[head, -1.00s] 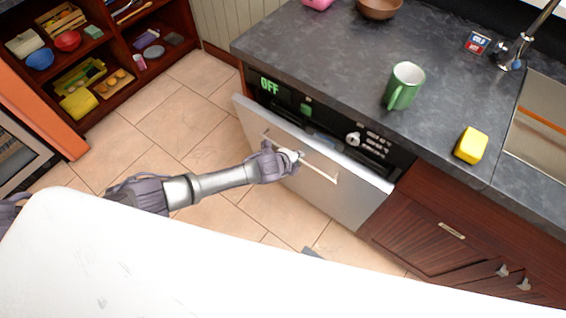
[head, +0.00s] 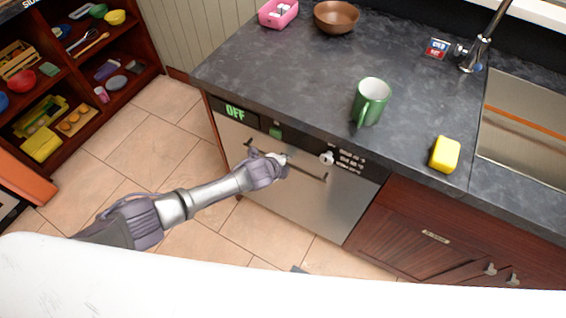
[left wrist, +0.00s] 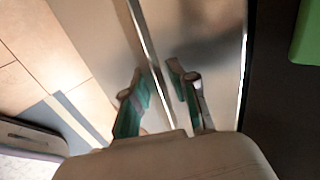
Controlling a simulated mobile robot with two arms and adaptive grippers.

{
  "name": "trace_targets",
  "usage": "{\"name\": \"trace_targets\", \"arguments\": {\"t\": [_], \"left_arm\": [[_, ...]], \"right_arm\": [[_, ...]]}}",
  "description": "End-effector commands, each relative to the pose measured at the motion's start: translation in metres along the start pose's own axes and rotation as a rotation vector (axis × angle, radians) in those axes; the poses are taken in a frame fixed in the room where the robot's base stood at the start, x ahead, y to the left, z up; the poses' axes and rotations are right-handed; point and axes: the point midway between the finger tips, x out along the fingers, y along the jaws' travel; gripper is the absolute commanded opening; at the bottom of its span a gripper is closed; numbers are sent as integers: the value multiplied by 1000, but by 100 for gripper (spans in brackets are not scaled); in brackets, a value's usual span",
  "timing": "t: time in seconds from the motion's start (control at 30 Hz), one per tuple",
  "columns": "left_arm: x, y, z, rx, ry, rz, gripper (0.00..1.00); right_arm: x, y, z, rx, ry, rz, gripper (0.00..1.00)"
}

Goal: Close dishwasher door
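The dishwasher door (head: 302,208) is a silver front panel below the counter. It stands upright and looks flush with the black control panel (head: 350,164). A long thin handle (head: 306,171) runs across its upper part. My left gripper (head: 281,159) is at the door's upper middle, in front of the handle. In the left wrist view, the fingers (left wrist: 157,88) stand apart on either side of the handle bar (left wrist: 143,35), with gaps showing, and the door surface (left wrist: 200,30) lies behind. My right gripper is not in view.
The dark counter (head: 270,70) overhangs the dishwasher and holds a green mug (head: 370,101), a yellow sponge (head: 444,154) and a brown bowl (head: 337,17). A shelf unit (head: 130,57) stands at the left. The tiled floor (head: 170,120) between is clear.

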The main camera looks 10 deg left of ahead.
Motion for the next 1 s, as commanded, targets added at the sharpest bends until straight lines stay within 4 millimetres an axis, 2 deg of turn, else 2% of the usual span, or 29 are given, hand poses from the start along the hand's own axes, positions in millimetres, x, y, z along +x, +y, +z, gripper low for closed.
{"name": "trace_targets", "arguments": {"t": [0.03, 0.37, 0.53, 0.67, 1.0], "left_arm": [[-1, -11, -1, 0, 4, -19, 21], [-1, -11, 0, 2, 4, -19, 21], [-9, -10, 0, 2, 3, -19, 21], [-25, -11, 1, 3, 4, -20, 21], [-88, -4, 1, 2, 1, -11, 21]], "right_arm": [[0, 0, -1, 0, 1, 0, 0], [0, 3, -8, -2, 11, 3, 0], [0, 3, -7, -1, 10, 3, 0], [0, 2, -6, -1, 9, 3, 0], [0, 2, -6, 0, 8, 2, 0]]}}
